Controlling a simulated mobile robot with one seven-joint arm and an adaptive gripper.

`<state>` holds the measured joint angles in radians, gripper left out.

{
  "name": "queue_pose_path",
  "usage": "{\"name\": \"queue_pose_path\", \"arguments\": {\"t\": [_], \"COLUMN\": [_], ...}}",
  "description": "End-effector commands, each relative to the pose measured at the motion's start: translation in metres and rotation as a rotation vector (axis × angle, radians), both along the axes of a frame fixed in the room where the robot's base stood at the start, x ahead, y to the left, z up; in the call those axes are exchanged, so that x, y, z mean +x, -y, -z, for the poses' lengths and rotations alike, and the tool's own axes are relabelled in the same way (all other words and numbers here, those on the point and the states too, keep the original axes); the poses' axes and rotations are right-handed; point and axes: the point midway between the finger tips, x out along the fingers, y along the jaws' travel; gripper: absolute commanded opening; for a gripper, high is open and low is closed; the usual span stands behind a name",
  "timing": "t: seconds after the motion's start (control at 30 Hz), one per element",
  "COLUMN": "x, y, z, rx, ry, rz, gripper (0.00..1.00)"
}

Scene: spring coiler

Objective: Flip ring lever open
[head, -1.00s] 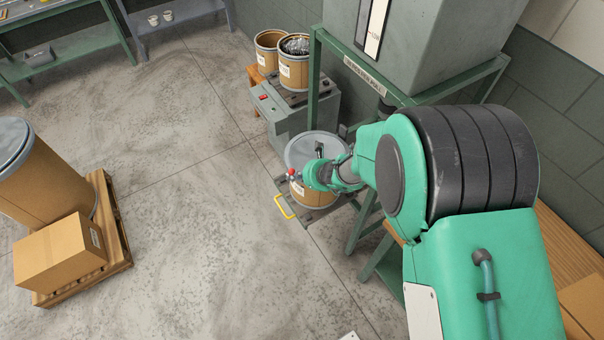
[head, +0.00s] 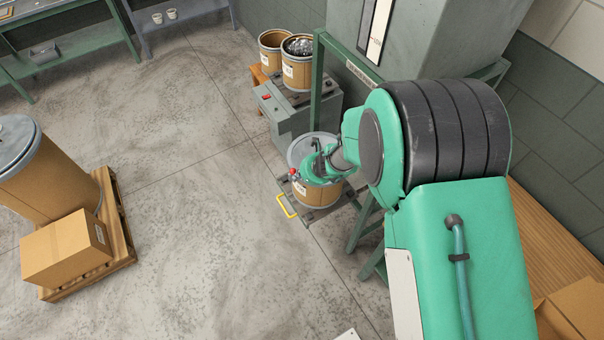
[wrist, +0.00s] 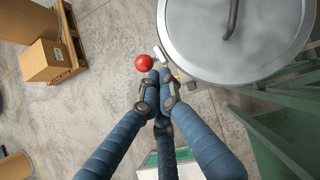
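A fibre drum with a grey lid (head: 300,150) stands on a low platform; its lid (wrist: 235,35) fills the top right of the wrist view. The ring lever shows as a red ball knob (head: 293,171) at the drum's left rim; the knob (wrist: 143,63) is clear in the wrist view. My gripper (wrist: 160,78) has its blue fingers drawn together, tips at the rim just below and right of the knob. The fingertips look closed with nothing plainly between them. The lever's arm is mostly hidden, and contact with it cannot be told.
A yellow handle (head: 286,206) sticks out from the platform. A grey machine box (head: 290,110) with open drums on top stands behind. Green frame posts (head: 317,80) rise close on the right. A pallet with a carton (head: 66,248) lies left; the floor between is clear.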

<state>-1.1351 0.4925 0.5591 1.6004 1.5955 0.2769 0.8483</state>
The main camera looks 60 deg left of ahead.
Motion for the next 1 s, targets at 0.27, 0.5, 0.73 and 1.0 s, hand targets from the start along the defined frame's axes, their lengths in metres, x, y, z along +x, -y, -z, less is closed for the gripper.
{"name": "queue_pose_path", "arguments": {"t": [0.27, 0.5, 0.73, 1.0], "x": [0.0, 0.0, 0.0, 0.003], "y": [0.0, 0.0, 0.0, 0.005], "z": [-0.012, -0.014, -0.013, -0.012], "rx": [0.001, 0.001, 0.001, 0.0], "ry": [0.0, 0.0, 0.0, 0.0], "rz": [0.0, -0.001, 0.0, 0.0], "gripper": [0.0, 0.0, 0.0, 0.0]}}
